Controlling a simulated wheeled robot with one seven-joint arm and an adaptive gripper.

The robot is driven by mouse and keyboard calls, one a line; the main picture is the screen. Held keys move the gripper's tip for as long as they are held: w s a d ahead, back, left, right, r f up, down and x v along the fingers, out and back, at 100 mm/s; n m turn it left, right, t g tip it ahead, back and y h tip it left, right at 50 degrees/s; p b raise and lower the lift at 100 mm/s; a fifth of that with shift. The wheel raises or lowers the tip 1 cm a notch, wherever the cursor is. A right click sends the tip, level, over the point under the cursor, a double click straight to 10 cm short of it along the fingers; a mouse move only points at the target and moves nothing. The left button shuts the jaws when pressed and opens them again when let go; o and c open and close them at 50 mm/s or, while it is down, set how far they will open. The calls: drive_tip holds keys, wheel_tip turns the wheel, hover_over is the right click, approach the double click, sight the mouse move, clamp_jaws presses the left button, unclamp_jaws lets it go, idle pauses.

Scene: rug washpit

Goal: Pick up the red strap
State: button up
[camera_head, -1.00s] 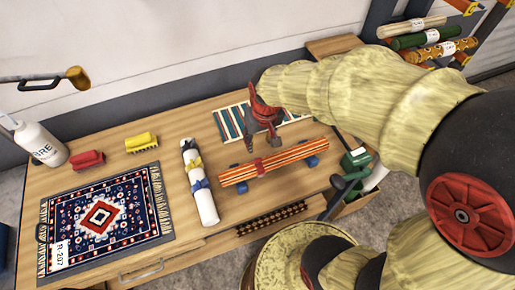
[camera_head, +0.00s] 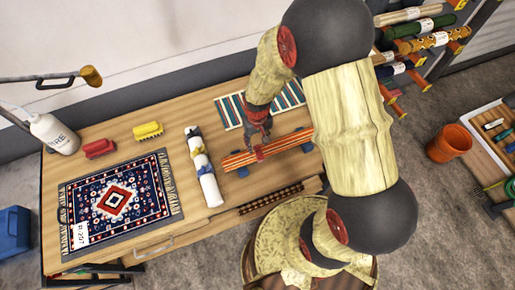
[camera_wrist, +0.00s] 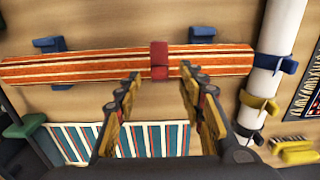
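The red strap (camera_wrist: 159,60) is wrapped around the middle of a rolled orange-and-white striped rug (camera_wrist: 85,67). In the head view the rolled rug (camera_head: 294,141) lies on the wooden table, and the strap is mostly hidden behind the fingers. My gripper (camera_wrist: 159,82) is open and empty in the wrist view. Its two fingers point toward the roll, one on each side of the strap's line, with the strap a little beyond the fingertips. The gripper (camera_head: 259,140) is just over the roll in the head view; I cannot tell whether it touches.
Blue blocks (camera_wrist: 47,45) sit at the roll. A white roll (camera_head: 209,185) with blue and yellow straps lies to the left. A flat striped mat (camera_head: 291,93) lies behind. A patterned rug (camera_head: 115,200), red brush (camera_head: 99,148) and yellow brush (camera_head: 147,130) occupy the table's left.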

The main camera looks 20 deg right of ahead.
sight(257, 151)
drive_tip(key=shift+f, duration=1.3)
drive_tip(key=shift+c, duration=1.4)
clamp_jaws()
